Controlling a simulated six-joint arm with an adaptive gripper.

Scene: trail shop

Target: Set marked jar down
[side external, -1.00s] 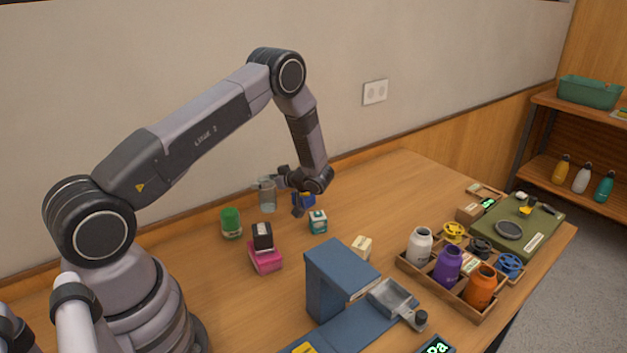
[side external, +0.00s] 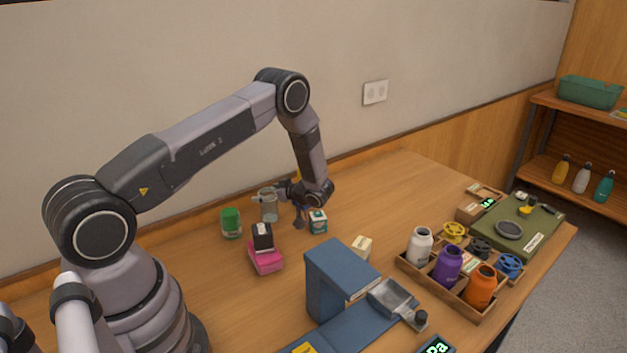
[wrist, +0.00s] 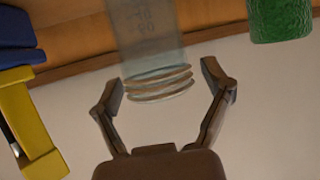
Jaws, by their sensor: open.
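The marked jar (side external: 269,211) is clear glass and appears to stand upright on the table near the back wall in the side view. The wrist view shows its threaded neck (wrist: 158,84) and faint markings on its body. My gripper (side external: 273,194) reaches it from the right, near its upper part. In the wrist view my gripper (wrist: 165,80) is open, its fingers on either side of the neck with visible gaps. The jar's base is out of the wrist view.
A green jar (side external: 231,223) stands left of the marked jar. A black box on a pink block (side external: 265,258) and a teal-white box (side external: 318,221) are in front. A blue-and-yellow object (wrist: 30,110) sits close beside my gripper.

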